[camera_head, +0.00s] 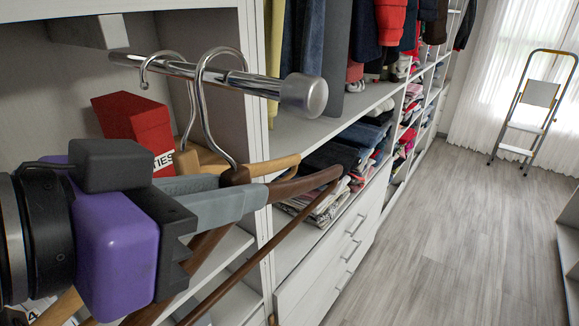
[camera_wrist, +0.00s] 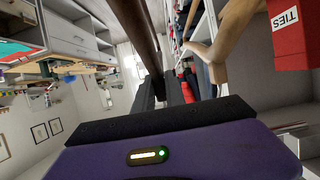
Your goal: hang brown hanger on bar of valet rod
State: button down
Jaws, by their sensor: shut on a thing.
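My gripper (camera_head: 250,190) is shut on the brown hanger (camera_head: 305,187), just under its neck; in the wrist view the hanger (camera_wrist: 137,35) runs up from between the fingers (camera_wrist: 167,92). The hanger's chrome hook (camera_head: 203,90) rises to the valet rod (camera_head: 255,83), its curve arching above the bar. I cannot tell whether the hook rests on the bar or hovers. The valet rod is a chrome bar with a thick end knob (camera_head: 304,95). A tan wooden hanger (camera_head: 200,163) hangs by its own hook to the left, nearer the rod's base; it also shows in the wrist view (camera_wrist: 225,32).
A red box labelled TIES (camera_head: 133,125) stands in the cubby behind the hangers. Shelves with folded clothes (camera_head: 345,150), drawers (camera_head: 345,240) and hanging clothes line the right side. A stepladder (camera_head: 535,100) stands far off; the floor (camera_head: 460,220) between is clear.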

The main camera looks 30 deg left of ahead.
jog(key=shift+f, duration=0.1)
jog(key=c, duration=1.3)
grip_release()
jog(key=b+v, duration=0.1)
jog(key=v, duration=0.6)
jog(key=shift+s, duration=0.4)
